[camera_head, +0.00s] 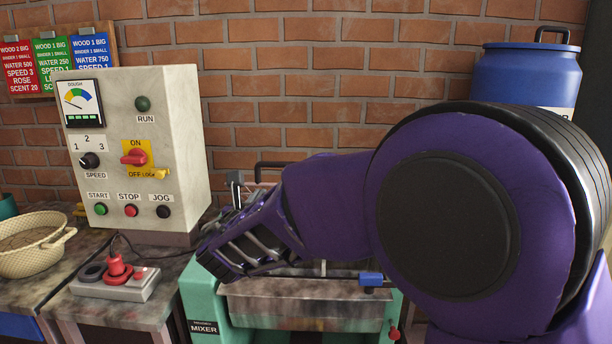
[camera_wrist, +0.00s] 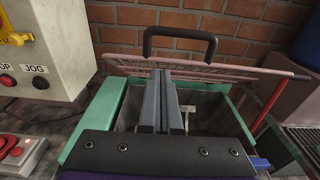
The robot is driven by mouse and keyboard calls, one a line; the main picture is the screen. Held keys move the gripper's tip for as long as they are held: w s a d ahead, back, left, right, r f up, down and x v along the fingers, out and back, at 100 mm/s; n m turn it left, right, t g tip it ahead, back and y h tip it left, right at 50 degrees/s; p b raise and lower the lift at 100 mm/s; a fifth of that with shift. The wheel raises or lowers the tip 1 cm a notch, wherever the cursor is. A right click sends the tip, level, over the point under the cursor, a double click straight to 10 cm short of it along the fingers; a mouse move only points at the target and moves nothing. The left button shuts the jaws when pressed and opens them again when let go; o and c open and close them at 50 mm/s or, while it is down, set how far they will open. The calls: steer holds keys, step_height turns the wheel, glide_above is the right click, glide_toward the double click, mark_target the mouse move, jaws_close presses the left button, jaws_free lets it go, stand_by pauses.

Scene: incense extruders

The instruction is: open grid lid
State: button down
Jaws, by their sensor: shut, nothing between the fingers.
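The grid lid (camera_wrist: 225,73) is a pinkish wire frame at the back of the green mixer (camera_wrist: 102,110), seen nearly edge-on in the wrist view. It looks raised, with the trough in front of it uncovered. Its black handle (camera_wrist: 181,32) stands up against the brick wall; it also shows in the head view (camera_head: 283,164), partly behind my arm. My gripper (camera_wrist: 163,72) is shut and empty over the trough, its fingertips pointing at the lid below the handle. I cannot tell whether they touch the grid. In the head view my gripper (camera_head: 236,179) is above the mixer (camera_head: 207,304).
A control box (camera_head: 145,150) with knobs and buttons stands left of the mixer. A red-button switch box (camera_head: 118,286) and a woven basket (camera_head: 28,258) are on the left table. A blue barrel (camera_head: 528,75) stands at the back right. A brick wall is close behind the lid.

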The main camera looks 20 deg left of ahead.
steer(key=w+a+r, duration=0.1)
steer(key=w+r, duration=0.1)
steer(key=w, duration=0.5)
steer(key=shift+w+a+r, duration=0.15)
steer(key=shift+a, duration=0.2)
steer(key=shift+r, duration=0.1)
